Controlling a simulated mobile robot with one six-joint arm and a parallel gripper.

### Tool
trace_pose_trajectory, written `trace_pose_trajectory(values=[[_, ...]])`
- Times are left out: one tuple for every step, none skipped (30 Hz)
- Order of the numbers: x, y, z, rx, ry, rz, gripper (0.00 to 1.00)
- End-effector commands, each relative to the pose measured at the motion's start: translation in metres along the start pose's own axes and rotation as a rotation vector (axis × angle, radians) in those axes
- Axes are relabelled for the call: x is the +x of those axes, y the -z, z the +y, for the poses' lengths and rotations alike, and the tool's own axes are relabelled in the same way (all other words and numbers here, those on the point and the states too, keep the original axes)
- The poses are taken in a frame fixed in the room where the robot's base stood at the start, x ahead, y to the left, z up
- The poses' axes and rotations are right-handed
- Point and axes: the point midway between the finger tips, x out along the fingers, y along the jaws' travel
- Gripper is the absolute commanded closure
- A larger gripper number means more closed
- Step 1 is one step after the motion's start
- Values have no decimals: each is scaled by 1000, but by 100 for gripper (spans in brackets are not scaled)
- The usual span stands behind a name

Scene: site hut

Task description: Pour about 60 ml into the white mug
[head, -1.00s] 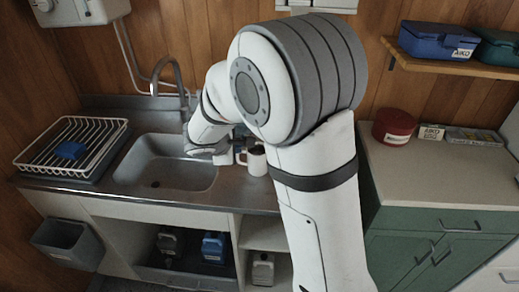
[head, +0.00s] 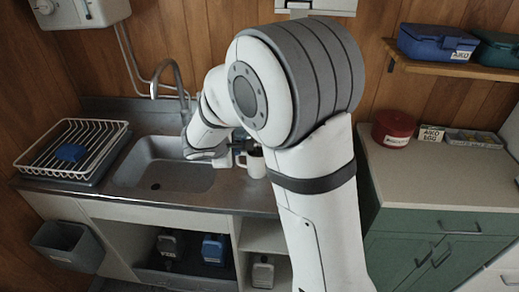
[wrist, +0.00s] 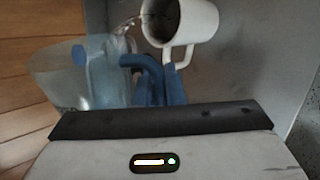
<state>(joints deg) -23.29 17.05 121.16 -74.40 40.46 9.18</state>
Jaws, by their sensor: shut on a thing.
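The white mug (head: 257,163) stands on the counter just right of the sink, partly behind my arm. In the wrist view the mug (wrist: 196,22) is at the top, and its inside looks dark brown. A see-through jug (wrist: 65,82) with a blue handle is at the left of that view, close beside the mug. My gripper (wrist: 152,80) is shut on the jug's blue handle. A clear, shiny streak near the mug's rim may be liquid or the jug's lip; I cannot tell which. The mug's fill level is unclear. In the head view my arm mostly hides the gripper and jug.
The sink (head: 165,178) with its tap (head: 170,70) lies left of the mug. A white dish rack (head: 100,135) with a blue item stands further left. A red tin (head: 393,127) and small boxes are on the right cabinet. A shelf (head: 470,66) hangs above them.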

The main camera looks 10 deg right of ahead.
Motion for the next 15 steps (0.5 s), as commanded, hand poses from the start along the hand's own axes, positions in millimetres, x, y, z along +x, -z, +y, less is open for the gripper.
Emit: trace_pose_trajectory(values=[[-6, 5, 6, -51, -3, -42, 100], [-6, 5, 7, -77, -9, -72, 100], [-8, 3, 10, -112, -17, -116, 100], [-8, 2, 11, -132, -21, -139, 100], [-8, 0, 11, -143, -23, -153, 100], [-7, 0, 10, -151, -23, -163, 100], [-7, -1, 10, -151, -23, -164, 100], [-6, -1, 9, -152, -23, -165, 100], [-6, -1, 9, -156, -23, -169, 100], [-5, -1, 9, -160, -23, -173, 100], [-5, -1, 8, -166, -23, -180, 100], [-4, -1, 8, -177, -23, -193, 100], [-3, -1, 7, -188, -23, -205, 100], [-3, -1, 6, -202, -23, -219, 100], [-2, -2, 6, -221, -23, -241, 100]])
